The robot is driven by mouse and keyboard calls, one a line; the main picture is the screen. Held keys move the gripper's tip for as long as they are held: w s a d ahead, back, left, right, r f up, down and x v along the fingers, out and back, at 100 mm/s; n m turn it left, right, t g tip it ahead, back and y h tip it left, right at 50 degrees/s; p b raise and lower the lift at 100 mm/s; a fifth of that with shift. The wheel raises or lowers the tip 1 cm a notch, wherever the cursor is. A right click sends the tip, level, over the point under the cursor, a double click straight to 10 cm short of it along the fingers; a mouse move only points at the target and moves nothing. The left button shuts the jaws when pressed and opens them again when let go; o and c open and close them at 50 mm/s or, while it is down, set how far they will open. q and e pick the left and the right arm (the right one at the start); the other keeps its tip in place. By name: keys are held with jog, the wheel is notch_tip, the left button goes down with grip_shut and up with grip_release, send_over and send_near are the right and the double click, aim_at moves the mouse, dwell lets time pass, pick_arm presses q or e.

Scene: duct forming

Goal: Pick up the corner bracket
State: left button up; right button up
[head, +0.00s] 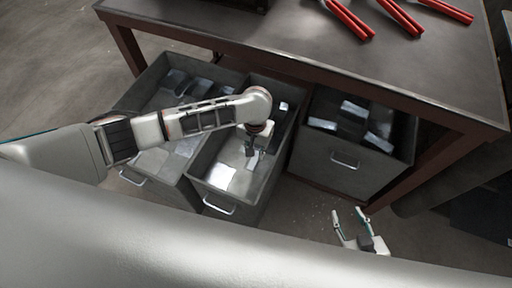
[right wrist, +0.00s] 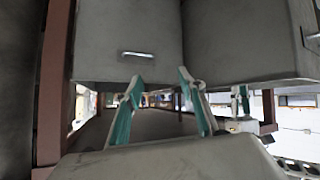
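My left arm reaches in from the left, and my left gripper (head: 253,152) points down inside the middle open drawer (head: 224,199). A small grey metal piece, possibly the corner bracket, shows at its fingertips. I cannot tell if the fingers are shut on it. A bright metal piece (head: 220,178) lies on the drawer floor in front of the gripper, and a small one (head: 284,106) is near the back. My right gripper (head: 348,212) is open and empty, low in front of the right drawer. In the right wrist view its teal-padded fingers (right wrist: 160,78) are spread apart.
The left drawer (head: 130,165) and right drawer (head: 345,158) also stand open with several metal pieces. The workbench top (head: 300,30) overhangs behind, with several red-handled tools (head: 350,20). A drawer front with its handle (right wrist: 137,54) is above the right gripper.

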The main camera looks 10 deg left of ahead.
aim_at(255, 165)
pick_arm(q)
jog(key=f+b, duration=0.1)
jog(key=f, duration=0.3)
jog(key=shift+s+f+b, duration=0.15)
jog(key=shift+s+b, duration=0.05)
jog(key=shift+b, duration=0.1)
jog(key=shift+w+f+b, duration=0.1)
jog(key=shift+f+b, duration=0.2)
jog(key=shift+f, duration=0.2)
notch_tip(255, 165, down, 4)
jog(key=shift+a+r+b, duration=0.1)
jog(key=shift+b, duration=1.05)
jog(key=shift+f, duration=0.35)
jog(key=shift+w+r, duration=0.1)
jog(key=shift+r, duration=0.1)
jog(key=c, duration=0.6)
grip_shut()
pick_arm(e)
jog(key=shift+w+a+f, duration=0.1)
jog(key=shift+w+f, duration=0.1)
jog(key=shift+f, duration=0.4)
jog(key=shift+w+a+f, duration=0.1)
jog(key=shift+w+f, duration=0.1)
jog(key=shift+f, duration=0.35)
